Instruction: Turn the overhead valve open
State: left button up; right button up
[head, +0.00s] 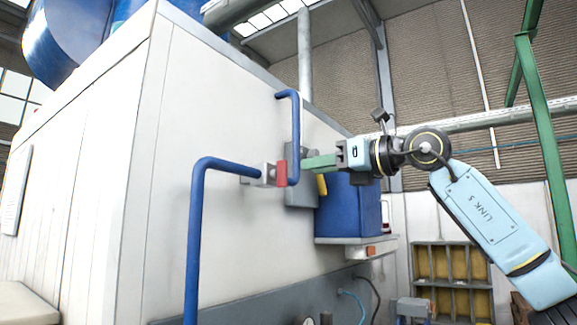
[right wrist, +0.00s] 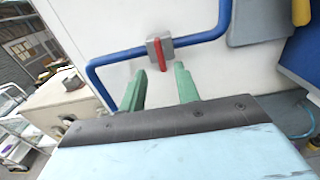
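The valve is a small grey block (head: 263,175) on a blue pipe (head: 197,230), against a white wall, with a red handle (head: 281,173) on its side. In the right wrist view the grey block (right wrist: 152,48) and red handle (right wrist: 161,55) appear just beyond my fingertips, the handle lined up between them. My right gripper (head: 306,163) has green fingers pointing left toward the handle, with a small gap in the head view. In the right wrist view my right gripper (right wrist: 160,70) is open with nothing between its fingers. My left gripper is not in view.
A grey box (head: 301,192) on the wall stands close behind my fingers. A blue container (head: 348,208) sits on a ledge below my right wrist. A green post (head: 545,125) stands to the right. A wheeled cart (right wrist: 22,128) shows at the left of the right wrist view.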

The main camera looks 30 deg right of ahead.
aim_at(287, 170)
jog(key=p+x, duration=0.2)
jog(key=x, duration=0.5)
jog(key=shift+w+a, duration=0.1)
jog(key=shift+w, duration=0.15)
grip_shut()
